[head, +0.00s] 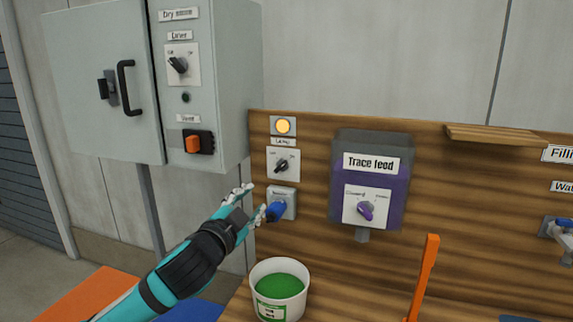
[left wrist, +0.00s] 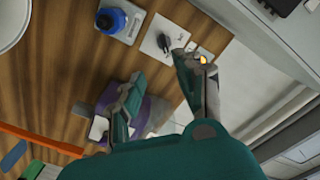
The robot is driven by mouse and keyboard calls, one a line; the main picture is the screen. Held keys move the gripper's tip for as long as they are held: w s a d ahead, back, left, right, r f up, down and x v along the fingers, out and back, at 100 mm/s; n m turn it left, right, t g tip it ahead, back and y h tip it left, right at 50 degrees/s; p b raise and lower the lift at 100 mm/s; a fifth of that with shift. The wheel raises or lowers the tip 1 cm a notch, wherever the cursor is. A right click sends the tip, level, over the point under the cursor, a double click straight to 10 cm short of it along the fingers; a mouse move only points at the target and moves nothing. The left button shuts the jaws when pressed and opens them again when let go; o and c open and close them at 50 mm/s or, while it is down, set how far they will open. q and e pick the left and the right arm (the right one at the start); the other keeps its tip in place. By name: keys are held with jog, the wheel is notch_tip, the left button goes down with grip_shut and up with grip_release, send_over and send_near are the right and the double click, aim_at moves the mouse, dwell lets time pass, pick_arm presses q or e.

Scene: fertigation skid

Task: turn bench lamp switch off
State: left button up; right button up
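The bench lamp switch (head: 282,165) is a black rotary knob on a white plate under a "Lamp" label, on the wooden back panel. Its knob is tilted, pointing toward the upper right. Above it an amber indicator (head: 283,126) glows. In the left wrist view the switch (left wrist: 163,42) lies just beyond the fingertips, with the lit indicator (left wrist: 203,59) partly behind one finger. My left gripper (head: 256,198) is open and empty, below and left of the switch and apart from it; its spread fingers also show in the left wrist view (left wrist: 160,67). My right gripper is not in view.
A blue plug (head: 276,211) in a grey socket sits right below the switch, close to my fingers. A grey cabinet (head: 232,85) juts out at left. The Trace feed box (head: 372,152) is at right. A white tub (head: 262,304) and orange handle (head: 427,270) stand below.

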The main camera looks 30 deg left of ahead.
pick_arm(q)
jog(key=p, duration=0.2)
send_near(279, 169)
jog(key=p+x, duration=0.2)
jog(key=x, duration=0.6)
jog(key=shift+r+p, duration=0.15)
jog(key=shift+p, duration=0.25)
jog(key=shift+w+a, duration=0.1)
jog(key=shift+w, duration=0.35)
grip_shut()
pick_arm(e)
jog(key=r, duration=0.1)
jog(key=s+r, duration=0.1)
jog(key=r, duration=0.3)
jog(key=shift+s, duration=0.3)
